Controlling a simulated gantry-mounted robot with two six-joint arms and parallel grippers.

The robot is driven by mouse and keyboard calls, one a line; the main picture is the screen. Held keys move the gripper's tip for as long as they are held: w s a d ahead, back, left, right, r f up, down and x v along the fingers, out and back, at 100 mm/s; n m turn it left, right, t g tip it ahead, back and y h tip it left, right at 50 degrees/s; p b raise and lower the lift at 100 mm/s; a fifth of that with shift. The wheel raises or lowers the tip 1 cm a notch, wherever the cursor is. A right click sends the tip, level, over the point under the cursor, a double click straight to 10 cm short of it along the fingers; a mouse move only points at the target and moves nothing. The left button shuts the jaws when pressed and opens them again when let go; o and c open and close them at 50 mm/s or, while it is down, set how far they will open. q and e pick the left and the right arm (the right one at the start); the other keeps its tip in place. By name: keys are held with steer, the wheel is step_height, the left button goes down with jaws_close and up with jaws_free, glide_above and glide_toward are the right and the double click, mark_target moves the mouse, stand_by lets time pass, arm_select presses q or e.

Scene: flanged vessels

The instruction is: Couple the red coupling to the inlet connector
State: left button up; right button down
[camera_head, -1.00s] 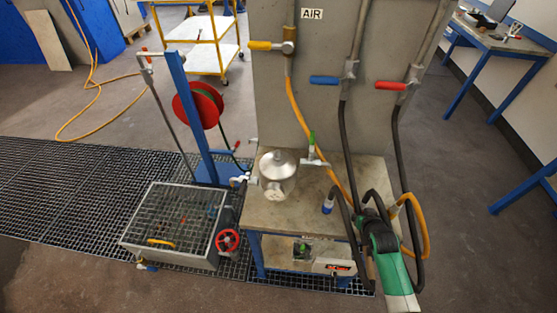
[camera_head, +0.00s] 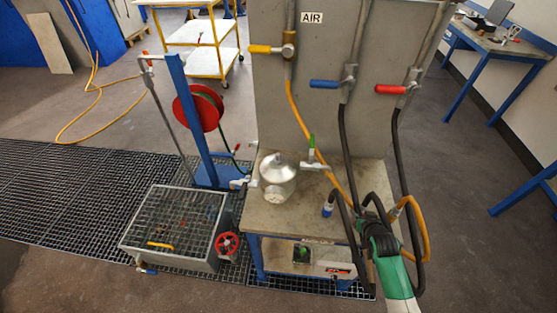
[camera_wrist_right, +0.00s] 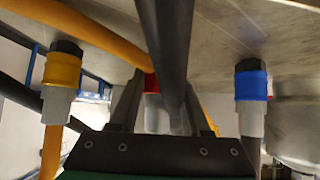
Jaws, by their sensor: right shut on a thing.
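The red coupling (camera_wrist_right: 151,83) shows between the fingers of my right gripper (camera_wrist_right: 160,110) in the right wrist view. The gripper is shut on it, and a dark hose crosses in front and hides much of it. In the head view my right gripper (camera_head: 369,212) is at the bench's right edge, among hoses; the coupling cannot be made out there. The metal vessel (camera_head: 277,180) stands on the bench, left of and apart from the gripper. It has side fittings, one near a green-handled valve (camera_head: 312,160); which one is the inlet connector I cannot tell. My left gripper is not in view.
A blue coupling (camera_head: 327,209) hangs at the bench (camera_head: 262,216) between vessel and gripper. A yellow coupling (camera_wrist_right: 62,70) shows in the wrist view. Hoses drop from the panel (camera_head: 320,55) and loop around my right gripper. A grated tub (camera_head: 128,240) stands left.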

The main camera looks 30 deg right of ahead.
mark_target(365, 206)
steer(key=shift+r, duration=0.2)
steer(key=shift+r+p, duration=2.4)
